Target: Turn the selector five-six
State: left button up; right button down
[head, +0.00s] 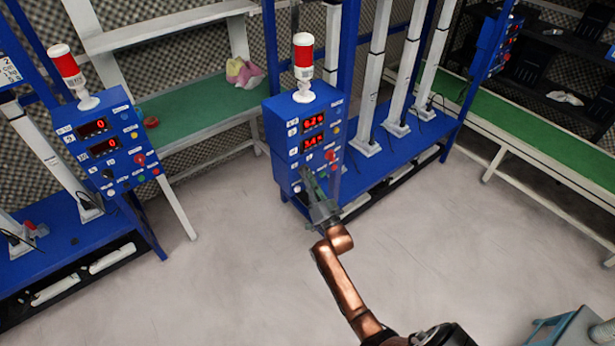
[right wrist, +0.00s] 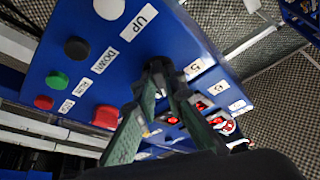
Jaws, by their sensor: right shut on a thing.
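The blue control box (head: 278,140) in the middle of the head view carries two lit red displays and several buttons. My right gripper (head: 308,176) reaches its lower front from below. In the right wrist view the fingertips (right wrist: 160,78) are closed at a dark selector knob (right wrist: 156,63) on the blue panel, with white labels bearing 5 and 6 beside it. The fingers hide most of the knob, so its pointing direction cannot be told. My left gripper is not in view.
On the panel in the wrist view, a white button (right wrist: 108,8), a black button (right wrist: 77,47), a green button (right wrist: 57,79) and a larger red button (right wrist: 106,116) lie close by. A similar blue box (head: 105,145) stands at left. The floor between is clear.

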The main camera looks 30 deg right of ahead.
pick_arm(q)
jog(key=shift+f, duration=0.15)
pick_arm(e)
jog(key=shift+n, duration=0.5)
pick_arm(q)
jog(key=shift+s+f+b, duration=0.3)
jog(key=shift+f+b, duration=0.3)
jog(key=shift+b, duration=0.1)
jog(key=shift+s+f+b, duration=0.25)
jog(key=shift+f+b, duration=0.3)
jog(key=shift+b, duration=0.1)
pick_arm(e)
jog(key=shift+d+n+g+y, duration=0.15)
jog(key=shift+n+y, duration=1.3)
jog(key=shift+n, duration=1.3)
jog(key=shift+d+n+g+y, duration=0.1)
jog(key=shift+n+y, duration=1.3)
jog(key=shift+n, duration=1.3)
jog(key=shift+d+n+g+y, duration=0.15)
jog(key=shift+n+y, duration=1.3)
jog(key=shift+n, duration=1.3)
jog(key=c, duration=2)
grip_release()
